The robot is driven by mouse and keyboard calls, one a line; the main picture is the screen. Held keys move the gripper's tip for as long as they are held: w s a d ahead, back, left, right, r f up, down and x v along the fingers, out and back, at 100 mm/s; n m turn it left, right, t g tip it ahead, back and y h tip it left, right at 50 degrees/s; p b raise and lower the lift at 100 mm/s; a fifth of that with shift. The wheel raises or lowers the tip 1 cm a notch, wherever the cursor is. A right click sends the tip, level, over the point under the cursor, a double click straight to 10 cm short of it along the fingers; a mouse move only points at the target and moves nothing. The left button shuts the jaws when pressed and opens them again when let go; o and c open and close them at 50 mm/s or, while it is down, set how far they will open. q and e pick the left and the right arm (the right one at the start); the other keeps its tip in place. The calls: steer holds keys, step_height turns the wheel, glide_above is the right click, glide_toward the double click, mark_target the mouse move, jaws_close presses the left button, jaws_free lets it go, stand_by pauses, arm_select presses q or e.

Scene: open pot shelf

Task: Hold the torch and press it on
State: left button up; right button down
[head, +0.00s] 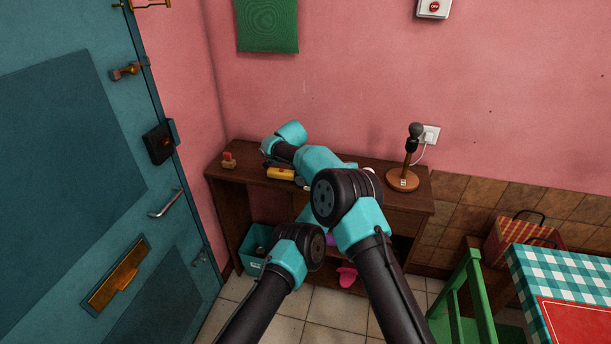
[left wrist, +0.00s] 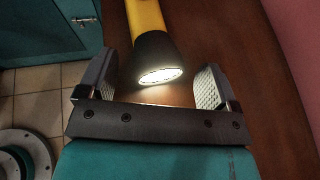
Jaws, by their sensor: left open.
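The torch (left wrist: 148,20) has a yellow body and a black head. In the left wrist view its head lies between the two fingers of my left gripper (left wrist: 158,66), with clear gaps on both sides. The gripper is open, with the lens end facing it. The lens looks bright white, and the wood beside it looks lighter. In the head view the yellow torch (head: 280,173) lies on the brown bench top (head: 245,173). My arms hide its right end and most of the left gripper. My right gripper's fingers do not show.
A small red item (head: 228,160) is left of the torch. A microphone-like object (head: 410,155) on a round wooden base stands at the bench's right end. A teal bin (head: 253,266) is below. The teal door (head: 80,150), green chair (head: 470,300) and checked table (head: 570,270) flank the bench.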

arm_select(q)
steer(key=v, duration=1.1)
steer(key=shift+s+d+r, duration=0.1)
steer(key=shift+s+d, duration=0.05)
steer(key=shift+d, duration=0.1)
